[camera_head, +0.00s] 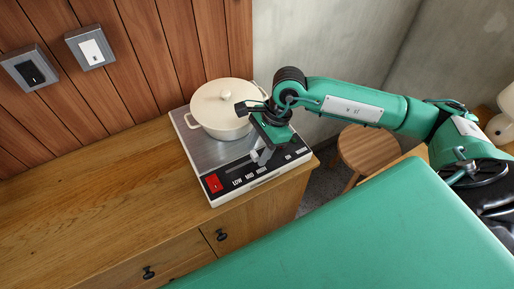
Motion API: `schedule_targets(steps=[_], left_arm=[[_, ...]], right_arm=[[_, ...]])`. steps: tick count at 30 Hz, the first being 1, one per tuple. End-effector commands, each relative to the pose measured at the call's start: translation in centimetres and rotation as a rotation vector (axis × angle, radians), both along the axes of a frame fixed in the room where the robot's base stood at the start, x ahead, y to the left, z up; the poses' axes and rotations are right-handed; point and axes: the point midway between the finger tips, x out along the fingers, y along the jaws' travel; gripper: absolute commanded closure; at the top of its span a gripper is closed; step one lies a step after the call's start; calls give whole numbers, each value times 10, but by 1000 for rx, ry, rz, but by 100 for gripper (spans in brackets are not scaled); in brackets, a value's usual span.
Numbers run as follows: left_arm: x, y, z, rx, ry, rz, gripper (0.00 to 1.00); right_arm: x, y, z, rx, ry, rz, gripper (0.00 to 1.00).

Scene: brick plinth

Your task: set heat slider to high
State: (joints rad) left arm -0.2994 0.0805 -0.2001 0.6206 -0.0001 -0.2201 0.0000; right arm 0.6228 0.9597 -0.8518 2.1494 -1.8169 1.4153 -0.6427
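A hot plate (190,150) with a silver top and a black front panel stands on the wooden cabinet. Its heat slider track (236,168) runs above the labels LOW, MID and HIGH. My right gripper (261,157) points down at the right part of this track, close to the HIGH label. Its grey fingers cover that end, and the slider knob cannot be told apart from them. Whether the fingers are open or shut on the knob is unclear. My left gripper is not in view.
A cream lidded pot (222,124) sits on the hot plate, close behind my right gripper. A red switch (213,183) is at the panel's left end. The wooden cabinet top (100,185) is clear to the left. A round stool (368,149) stands at right.

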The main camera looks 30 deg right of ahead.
Motion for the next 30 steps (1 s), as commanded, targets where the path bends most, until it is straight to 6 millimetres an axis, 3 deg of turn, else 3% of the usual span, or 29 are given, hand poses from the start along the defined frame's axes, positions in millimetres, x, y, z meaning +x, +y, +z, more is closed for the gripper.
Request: schedule_targets(steps=[7, 11, 24, 30], left_arm=[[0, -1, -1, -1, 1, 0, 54], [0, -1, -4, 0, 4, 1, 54], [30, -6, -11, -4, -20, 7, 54], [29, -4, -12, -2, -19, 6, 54]], right_arm=[[0, 0, 2, 2, 1, 1, 55], [1, -5, 13, 1, -2, 0, 55], [2, -43, 99, 1, -5, -2, 55], [2, -52, 122, 1, -2, -1, 55]])
